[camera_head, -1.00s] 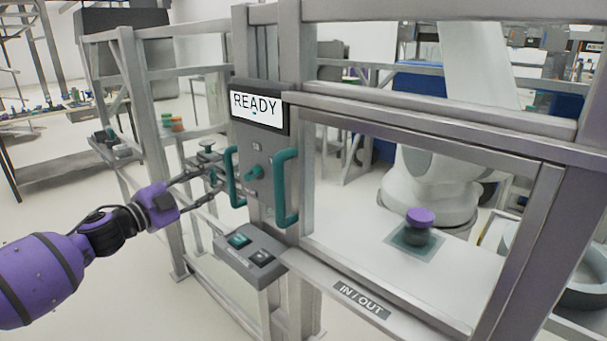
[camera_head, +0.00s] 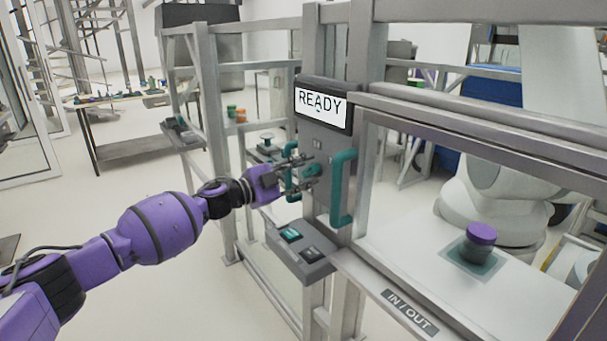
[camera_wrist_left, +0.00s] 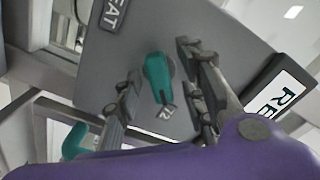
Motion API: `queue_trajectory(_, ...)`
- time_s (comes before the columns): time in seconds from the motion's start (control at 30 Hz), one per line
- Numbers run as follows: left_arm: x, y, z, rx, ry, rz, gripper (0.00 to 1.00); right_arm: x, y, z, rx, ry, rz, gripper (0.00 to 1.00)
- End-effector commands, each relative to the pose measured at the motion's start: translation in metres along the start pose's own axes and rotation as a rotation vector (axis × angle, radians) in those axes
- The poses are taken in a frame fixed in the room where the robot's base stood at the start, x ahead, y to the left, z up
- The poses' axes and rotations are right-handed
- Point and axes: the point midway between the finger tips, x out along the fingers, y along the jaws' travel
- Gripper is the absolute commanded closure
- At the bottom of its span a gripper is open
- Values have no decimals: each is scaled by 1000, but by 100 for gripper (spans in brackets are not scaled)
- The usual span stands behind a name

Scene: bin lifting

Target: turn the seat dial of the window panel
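The window panel (camera_head: 317,150) is a grey upright plate on the frame, below a screen (camera_head: 320,105) reading READY. Its teal seat dial (camera_wrist_left: 157,78) shows in the left wrist view, with a label (camera_wrist_left: 113,12) ending in "EAT" on one side and a partly readable number mark at its pointed end. My left gripper (camera_wrist_left: 157,66) is open, its two fingers on either side of the dial with gaps to it. In the head view the left gripper (camera_head: 306,171) is in front of the panel, partly covering the dial. My right gripper is not in view.
Teal handles flank the panel, the right one (camera_head: 342,190) in clear view. A box with buttons (camera_head: 300,250) juts out below. Right of it, a purple-topped knob-like object (camera_head: 480,240) stands on the white surface behind the IN / OUT sill (camera_head: 408,310).

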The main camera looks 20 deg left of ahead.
Motion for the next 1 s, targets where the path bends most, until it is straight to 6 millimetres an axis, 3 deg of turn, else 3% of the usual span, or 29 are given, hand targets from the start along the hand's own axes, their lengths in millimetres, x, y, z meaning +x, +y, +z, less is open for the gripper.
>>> queue_trajectory(0.17, 0, 1, 0, -1, 0, 0, 65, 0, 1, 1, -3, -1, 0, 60)
queue_trajectory(0.43, 0, 1, 0, -1, 0, 0, 100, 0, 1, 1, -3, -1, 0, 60)
queue_trajectory(0.77, 0, 0, 0, 28, 1, 0, 100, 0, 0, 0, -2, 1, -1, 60)
queue_trajectory(1.0, 0, 1, -1, 155, 2, 1, 100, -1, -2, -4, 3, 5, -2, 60)
